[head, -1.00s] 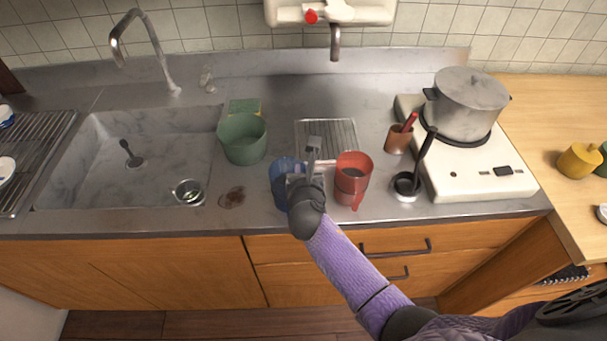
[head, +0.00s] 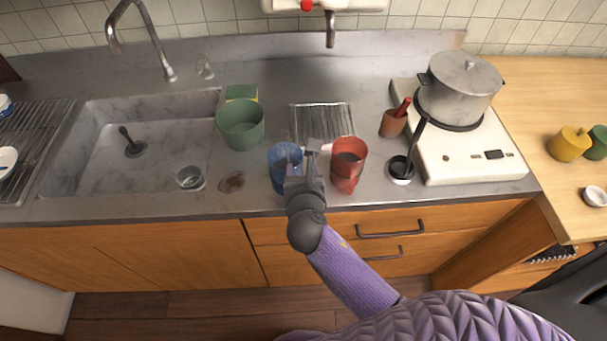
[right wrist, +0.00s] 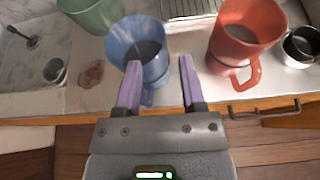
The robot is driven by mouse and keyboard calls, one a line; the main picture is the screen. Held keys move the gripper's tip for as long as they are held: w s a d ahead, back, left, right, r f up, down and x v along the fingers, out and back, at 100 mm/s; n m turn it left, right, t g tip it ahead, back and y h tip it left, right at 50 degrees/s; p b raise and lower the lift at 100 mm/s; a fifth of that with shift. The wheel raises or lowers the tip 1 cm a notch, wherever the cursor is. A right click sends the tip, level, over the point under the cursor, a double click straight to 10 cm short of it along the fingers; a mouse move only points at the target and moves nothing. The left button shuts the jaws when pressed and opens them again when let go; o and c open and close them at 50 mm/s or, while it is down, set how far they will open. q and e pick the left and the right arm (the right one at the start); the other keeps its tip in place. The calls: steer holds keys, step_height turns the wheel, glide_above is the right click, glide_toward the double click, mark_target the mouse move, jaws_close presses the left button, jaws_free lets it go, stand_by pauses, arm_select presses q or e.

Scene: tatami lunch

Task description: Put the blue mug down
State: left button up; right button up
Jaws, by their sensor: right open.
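The blue mug (head: 283,162) stands upright on the steel counter near its front edge, between the green tub and the red mug. It also shows in the right wrist view (right wrist: 135,45), with dark contents inside. My right gripper (head: 306,160) is open at the mug's front right. In the right wrist view the right gripper (right wrist: 160,80) has its left finger overlapping the mug's near side and its right finger in clear space between the two mugs. Nothing is held between the fingers. My left gripper is not in view.
The red mug (head: 347,165) stands close to the right of my gripper. A green tub (head: 240,128) is to the left, beside a brown stain (head: 231,182). A wire rack (head: 323,120) lies behind. The ladle rest (head: 400,169) and stove (head: 470,155) are farther right.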

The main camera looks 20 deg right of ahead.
steer(key=p+v, duration=0.1)
steer(key=v, duration=0.4)
steer(key=s+f+m+g+y, duration=0.1)
steer(key=s+f+m+g, duration=0.3)
steer(key=f, duration=0.4)
steer(key=s+f+m+g+y, duration=0.1)
steer(key=s+f+m+g, duration=0.1)
steer(key=s+f+m, duration=0.5)
steer(key=s+d+f+m+g+y, duration=0.1)
steer(key=s+d+f+m+g, duration=0.2)
steer(key=s+f+m, duration=0.7)
steer(key=s+d+f+m+g, duration=0.3)
steer(key=s+f+m, duration=0.2)
steer(key=s+m, duration=0.5)
step_height(320, 180, down, 7)
steer(key=s+n+b, duration=0.1)
steer(key=b, duration=0.6)
steer(key=shift+s+b, duration=0.4)
